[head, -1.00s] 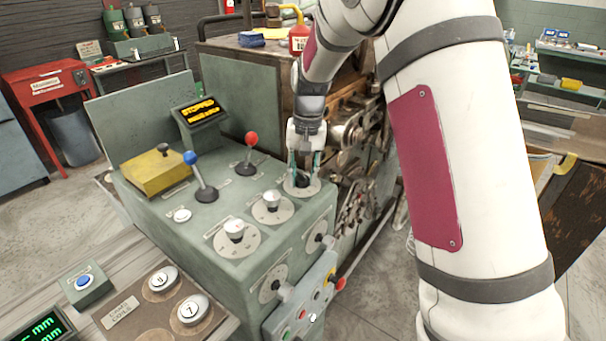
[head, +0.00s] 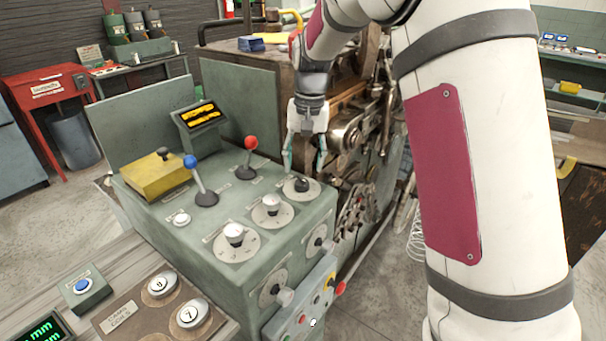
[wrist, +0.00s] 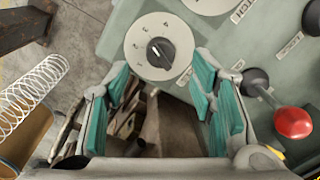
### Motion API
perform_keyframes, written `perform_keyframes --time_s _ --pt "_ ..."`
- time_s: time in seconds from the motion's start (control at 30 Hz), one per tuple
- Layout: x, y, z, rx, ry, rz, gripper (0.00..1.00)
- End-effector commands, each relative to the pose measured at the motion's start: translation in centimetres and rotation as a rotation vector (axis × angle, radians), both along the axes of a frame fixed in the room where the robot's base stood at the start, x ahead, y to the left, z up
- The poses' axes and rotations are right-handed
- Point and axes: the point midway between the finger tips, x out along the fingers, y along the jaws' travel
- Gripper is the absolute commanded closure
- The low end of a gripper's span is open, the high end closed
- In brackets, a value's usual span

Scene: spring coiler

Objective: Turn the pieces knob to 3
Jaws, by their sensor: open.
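A black knob (head: 301,184) sits on a round pale dial at the far right corner of the green console top. It also shows in the wrist view (wrist: 160,52), with a white pointer mark and small numbers around the dial. I cannot read for sure which number it points at, nor the word on its label. My gripper (head: 305,164) is open and empty, its teal fingers apart, above and just behind this knob and not touching it. In the wrist view the fingertips (wrist: 162,74) lie either side of the dial's near edge.
Two white-knobbed dials (head: 271,204) (head: 234,234) stand nearer on the console. A red-ball lever (head: 251,143) stands left of my gripper and shows close to its right finger in the wrist view (wrist: 294,122). A blue-ball lever (head: 191,162) stands farther left. Coiler machinery (head: 352,135) is behind.

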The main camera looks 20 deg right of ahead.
Motion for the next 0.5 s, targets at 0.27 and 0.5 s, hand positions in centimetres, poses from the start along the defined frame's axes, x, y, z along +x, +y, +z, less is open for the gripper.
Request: perform_keyframes --time_s 0.27,0.5 --pt "0.0 -0.4 5.0 0.000 -0.003 0.000 0.49" --pt "-0.1 -0.4 6.6 0.000 -0.001 0.000 0.49"
